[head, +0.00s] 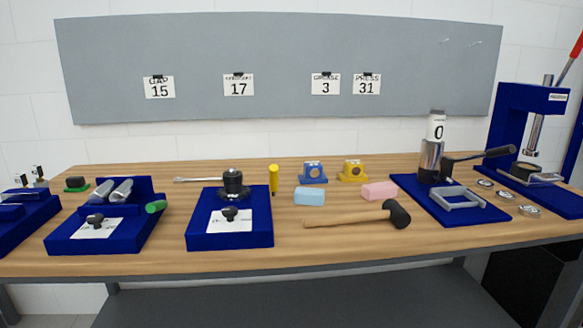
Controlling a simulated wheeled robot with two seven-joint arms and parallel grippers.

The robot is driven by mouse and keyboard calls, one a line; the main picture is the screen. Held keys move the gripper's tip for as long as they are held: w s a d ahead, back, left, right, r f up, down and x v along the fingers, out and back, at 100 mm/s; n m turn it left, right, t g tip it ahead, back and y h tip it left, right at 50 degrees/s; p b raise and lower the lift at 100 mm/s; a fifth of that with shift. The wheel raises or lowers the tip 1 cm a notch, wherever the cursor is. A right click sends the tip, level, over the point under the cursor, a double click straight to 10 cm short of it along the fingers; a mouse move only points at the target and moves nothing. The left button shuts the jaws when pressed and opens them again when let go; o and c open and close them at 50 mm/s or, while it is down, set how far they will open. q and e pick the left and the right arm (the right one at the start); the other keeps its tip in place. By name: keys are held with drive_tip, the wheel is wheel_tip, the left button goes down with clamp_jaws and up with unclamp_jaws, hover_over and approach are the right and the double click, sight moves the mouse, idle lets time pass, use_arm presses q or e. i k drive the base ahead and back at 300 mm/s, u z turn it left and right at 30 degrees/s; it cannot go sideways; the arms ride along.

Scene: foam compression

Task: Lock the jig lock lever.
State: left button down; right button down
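No lever is clearly marked as the jig lock lever. A black-handled lever (480,155) extends to the right of a dark cylinder (431,160) with a "0" card, over a blue base plate (419,208). A grey U-shaped handle (458,198) lies on the same plate. A blue block fixture (230,240) at centre left carries a black round part and a black knob (229,213). Another blue fixture (98,243) at left holds grey rounded pieces and a black knob (95,221). I cannot tell whether any lever is locked. Neither gripper is in view.
A mallet (350,218), pink block (380,190) and light blue block (309,197) lie mid-table. A blue press (546,98) with a red-tipped handle stands at far right, metal discs (530,211) before it. The wooden table's (330,260) front strip is mostly clear.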

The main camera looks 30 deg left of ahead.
sight(273, 169)
drive_tip(key=u, duration=0.05)
drive_tip(key=i, duration=1.2)
drive_tip(key=u, duration=0.65)
